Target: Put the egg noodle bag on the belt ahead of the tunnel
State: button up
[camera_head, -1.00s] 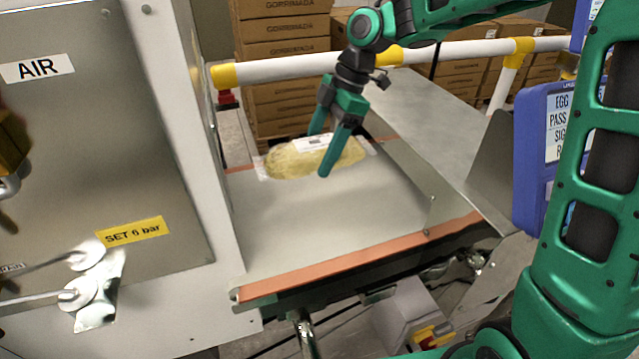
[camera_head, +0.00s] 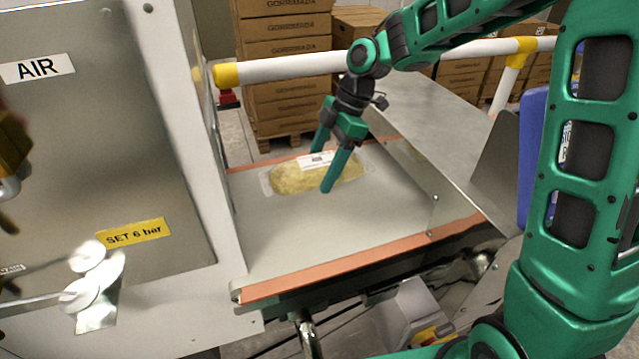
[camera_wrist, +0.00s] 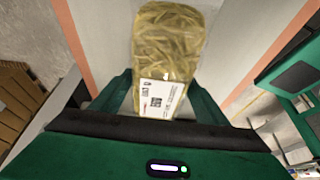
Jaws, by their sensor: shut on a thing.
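The egg noodle bag (camera_head: 292,180) is a clear pack of yellow noodles with a white label. It is at the far part of the grey belt (camera_head: 300,232), low over it or on it; I cannot tell if it touches. My gripper (camera_head: 328,170) points down with its fingers on either side of the bag, shut on it. In the wrist view the bag (camera_wrist: 172,45) lies between the green fingers, its label end nearest the gripper. The tunnel is not clearly recognisable in these frames.
A steel cabinet (camera_head: 90,130) with an AIR label borders the belt on the left. A metal side plate (camera_head: 410,165) runs along its right. A white and yellow rail (camera_head: 290,67) crosses behind, with stacked cartons (camera_head: 285,100) beyond. The near belt is clear.

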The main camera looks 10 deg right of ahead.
jog(key=shift+f, duration=2.35)
jog(key=o, duration=1.6)
jog(key=shift+o, duration=0.2)
jog(key=v, duration=1.2)
jog(key=shift+s, duration=0.1)
